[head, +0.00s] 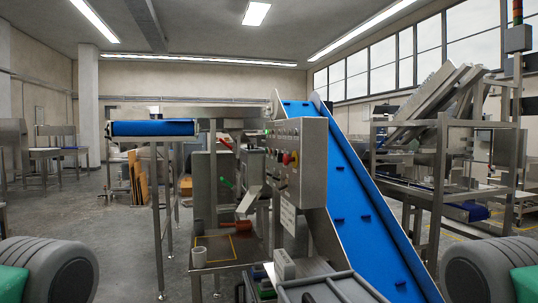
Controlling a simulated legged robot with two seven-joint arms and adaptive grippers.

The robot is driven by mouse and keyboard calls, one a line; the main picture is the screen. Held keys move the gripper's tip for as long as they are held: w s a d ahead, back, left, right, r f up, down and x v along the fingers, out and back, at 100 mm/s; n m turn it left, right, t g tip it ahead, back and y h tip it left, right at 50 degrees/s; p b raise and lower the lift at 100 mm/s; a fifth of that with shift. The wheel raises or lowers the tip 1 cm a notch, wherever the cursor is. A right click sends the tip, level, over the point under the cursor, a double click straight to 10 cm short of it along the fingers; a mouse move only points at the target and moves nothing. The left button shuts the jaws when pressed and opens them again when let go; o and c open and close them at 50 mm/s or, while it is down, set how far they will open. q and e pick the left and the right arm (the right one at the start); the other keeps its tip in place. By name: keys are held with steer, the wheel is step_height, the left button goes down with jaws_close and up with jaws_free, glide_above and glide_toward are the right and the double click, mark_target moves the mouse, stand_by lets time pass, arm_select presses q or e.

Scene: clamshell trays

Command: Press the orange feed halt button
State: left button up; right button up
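A grey metal control box (300,165) stands at the middle of the head view, beside the blue inclined conveyor. Its left face carries a row of small buttons along the top and a larger red-orange button (286,158) below them. A smaller part beside that button is too small to tell. I cannot tell for sure which one is the orange feed halt button. Rounded grey and green parts of my arms show at the lower left and lower right corners. Neither gripper shows, and nothing of mine is near the box.
The blue inclined conveyor (352,185) rises behind the box. A grey-rimmed tray (335,287) and a white box (284,264) are near the bottom centre. Floor (125,245) is open at left.

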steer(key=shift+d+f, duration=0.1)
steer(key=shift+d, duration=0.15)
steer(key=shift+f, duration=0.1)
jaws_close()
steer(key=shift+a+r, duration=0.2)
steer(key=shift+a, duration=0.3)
